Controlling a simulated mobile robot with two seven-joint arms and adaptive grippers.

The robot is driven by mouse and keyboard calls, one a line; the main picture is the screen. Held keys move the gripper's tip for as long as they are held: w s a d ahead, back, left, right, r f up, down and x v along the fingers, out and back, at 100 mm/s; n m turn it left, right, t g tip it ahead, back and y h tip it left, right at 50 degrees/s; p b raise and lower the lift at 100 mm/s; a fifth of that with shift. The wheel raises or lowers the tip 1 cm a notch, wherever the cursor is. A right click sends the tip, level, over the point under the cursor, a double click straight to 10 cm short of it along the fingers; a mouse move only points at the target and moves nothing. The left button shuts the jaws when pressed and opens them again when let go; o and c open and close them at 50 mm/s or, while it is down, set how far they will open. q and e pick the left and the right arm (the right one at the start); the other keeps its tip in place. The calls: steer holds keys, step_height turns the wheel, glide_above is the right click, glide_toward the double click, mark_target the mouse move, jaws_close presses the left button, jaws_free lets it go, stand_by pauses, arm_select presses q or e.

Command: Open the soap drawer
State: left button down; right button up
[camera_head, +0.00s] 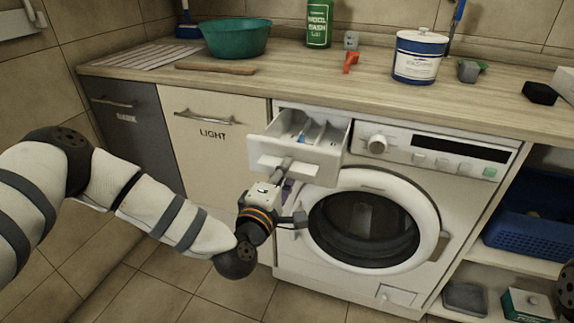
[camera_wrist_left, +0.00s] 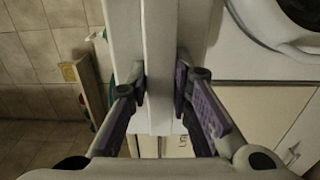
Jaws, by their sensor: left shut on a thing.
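The white soap drawer (camera_head: 298,151) is pulled out from the top left of the washing machine (camera_head: 395,200). Its compartments show from above, with a small blue part inside. My left gripper (camera_head: 283,172) is at the handle on the drawer front. In the left wrist view my left gripper (camera_wrist_left: 160,88) has its purple-padded fingers shut on both sides of the white drawer handle (camera_wrist_left: 159,60). The wrist hides part of the machine front below the drawer. My right gripper does not show.
The round machine door (camera_head: 365,228) is shut, below and right of the drawer. The wooden worktop (camera_head: 290,70) holds a green basin (camera_head: 236,36), a green bottle (camera_head: 319,24) and a white-and-blue tub (camera_head: 418,56). Cabinets (camera_head: 212,135) stand left; a blue basket (camera_head: 530,222) is right.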

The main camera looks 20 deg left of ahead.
arm_select(q)
steer(key=shift+s+f, duration=0.2)
steer(key=shift+s, duration=0.35)
steer(key=shift+s+f, duration=0.15)
steer(key=shift+s, duration=0.35)
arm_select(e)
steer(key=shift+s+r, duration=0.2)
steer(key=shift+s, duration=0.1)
arm_select(q)
steer(key=c, duration=1.5)
jaws_free()
steer(key=shift+w, duration=0.15)
steer(key=shift+r, duration=0.15)
steer(key=s, duration=1.2)
steer(key=shift+a, duration=0.25)
